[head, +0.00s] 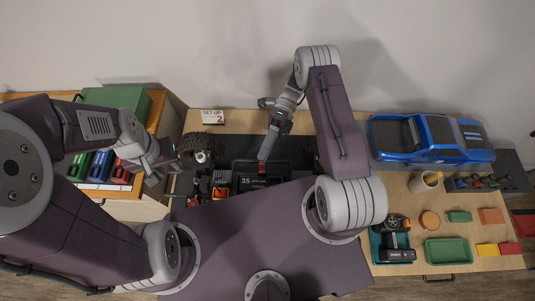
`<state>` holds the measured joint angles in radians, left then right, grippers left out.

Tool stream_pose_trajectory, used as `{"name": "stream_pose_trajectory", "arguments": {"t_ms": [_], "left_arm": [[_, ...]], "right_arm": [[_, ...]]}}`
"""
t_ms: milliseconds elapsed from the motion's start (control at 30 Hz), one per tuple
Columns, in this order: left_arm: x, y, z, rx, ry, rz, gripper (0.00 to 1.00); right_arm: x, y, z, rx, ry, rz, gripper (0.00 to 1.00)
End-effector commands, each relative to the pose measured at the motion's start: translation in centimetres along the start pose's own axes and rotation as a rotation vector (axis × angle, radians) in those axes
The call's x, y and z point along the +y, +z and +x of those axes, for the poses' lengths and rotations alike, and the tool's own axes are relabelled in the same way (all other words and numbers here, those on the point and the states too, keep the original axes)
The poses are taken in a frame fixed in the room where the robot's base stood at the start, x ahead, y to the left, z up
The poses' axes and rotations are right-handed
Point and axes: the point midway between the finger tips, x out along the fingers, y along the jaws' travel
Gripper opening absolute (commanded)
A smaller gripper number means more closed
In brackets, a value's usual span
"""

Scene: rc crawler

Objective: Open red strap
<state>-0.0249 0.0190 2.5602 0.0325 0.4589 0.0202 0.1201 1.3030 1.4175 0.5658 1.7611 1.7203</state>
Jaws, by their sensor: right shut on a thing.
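The crawler chassis (221,190) lies on the dark mat near the middle of the head view, partly hidden by my own body. A black part marked "3S" (246,181) sits there. A small red piece, seemingly the red strap (262,168), shows just above it at the tip of my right gripper (263,160). My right gripper reaches down from the back and is shut on the red strap. My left gripper (168,162) is left of the chassis, beside a black wheel, apart from the strap. Its jaw opening is too small to make out.
A black wheel (203,146) and a "SET-UP 2" card (212,117) are at the back left. A green box (118,98) stands far left.

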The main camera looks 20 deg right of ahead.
Motion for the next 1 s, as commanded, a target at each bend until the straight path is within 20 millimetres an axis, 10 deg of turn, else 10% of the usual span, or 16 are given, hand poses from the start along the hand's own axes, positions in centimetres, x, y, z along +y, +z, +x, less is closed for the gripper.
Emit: {"name": "stream_pose_trajectory", "arguments": {"t_ms": [300, 967, 1000], "left_arm": [[-0.1, 0.4, 4.3, 0.000, 0.000, 0.000, 0.36], [-0.1, 0.5, 5.1, 0.000, 0.000, 0.000, 0.36], [-0.1, 0.5, 5.1, 0.000, 0.000, 0.000, 0.36]], "right_arm": [[-1.2, 0.2, -0.5, -0.004, 0.137, 0.053, 0.00], [-0.9, 0.3, -0.7, -0.003, 0.184, 0.073, 0.00], [-0.9, 0.3, -0.7, -0.003, 0.184, 0.073, 0.38]]}}
